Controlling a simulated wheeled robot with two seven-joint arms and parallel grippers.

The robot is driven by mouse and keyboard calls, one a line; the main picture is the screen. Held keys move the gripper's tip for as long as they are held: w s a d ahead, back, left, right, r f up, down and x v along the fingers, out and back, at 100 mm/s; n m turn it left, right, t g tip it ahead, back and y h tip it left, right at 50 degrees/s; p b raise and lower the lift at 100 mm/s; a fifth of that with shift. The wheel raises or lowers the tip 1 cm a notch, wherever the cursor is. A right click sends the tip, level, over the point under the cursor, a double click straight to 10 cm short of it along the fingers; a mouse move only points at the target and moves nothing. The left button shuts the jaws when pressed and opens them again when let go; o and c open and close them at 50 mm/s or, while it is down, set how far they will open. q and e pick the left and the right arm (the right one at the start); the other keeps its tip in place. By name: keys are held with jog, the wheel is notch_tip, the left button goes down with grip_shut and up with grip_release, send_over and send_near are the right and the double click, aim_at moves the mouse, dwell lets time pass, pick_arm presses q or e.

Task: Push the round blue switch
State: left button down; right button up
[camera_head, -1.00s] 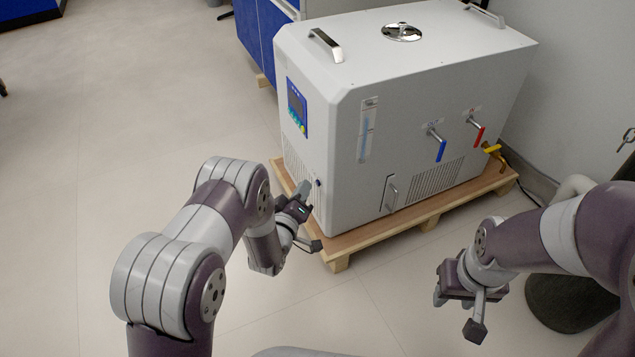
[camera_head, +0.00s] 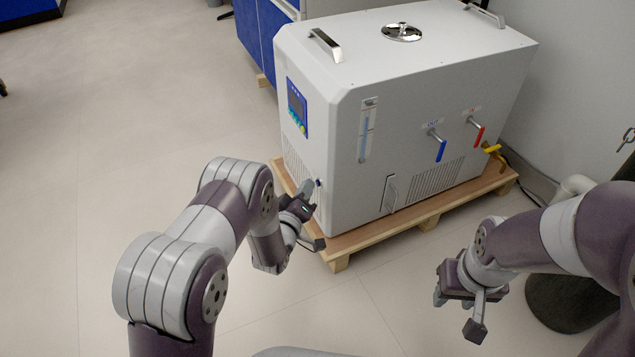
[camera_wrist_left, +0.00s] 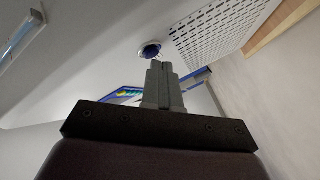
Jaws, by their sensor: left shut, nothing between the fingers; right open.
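The round blue switch (camera_head: 318,183) is on the lower left part of the large white distiller (camera_head: 420,100), near its front corner. In the left wrist view the switch (camera_wrist_left: 150,50) is a dark blue knob just beyond my fingertips. My left gripper (camera_head: 309,185) is shut and empty, its fingertips pointing at the switch. The fingertips also show in the left wrist view (camera_wrist_left: 158,66), very close to the switch; I cannot tell whether they touch it. My right gripper (camera_head: 455,312) is open and empty, low at the right, away from the distiller.
The distiller stands on a wooden pallet (camera_head: 380,235). A blue lever (camera_head: 441,150), a red lever (camera_head: 479,136) and a yellow tap (camera_head: 492,149) stick out from its right side. A control panel (camera_head: 297,107) sits above the switch. The floor at left is clear.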

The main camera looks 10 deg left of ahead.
pick_arm(q)
jog(key=shift+w+d, duration=0.15)
jog(key=shift+d, duration=0.05)
dwell(0.6)
jog(key=shift+s+a, duration=0.4)
jog(key=shift+a, duration=0.15)
jog(key=shift+p, duration=0.3)
jog(key=s+a+p, duration=0.1)
jog(key=s+a, duration=0.2)
jog(key=a, duration=0.2)
jog(key=shift+s+p, duration=0.2)
jog(key=shift+p, duration=0.1)
dwell(0.7)
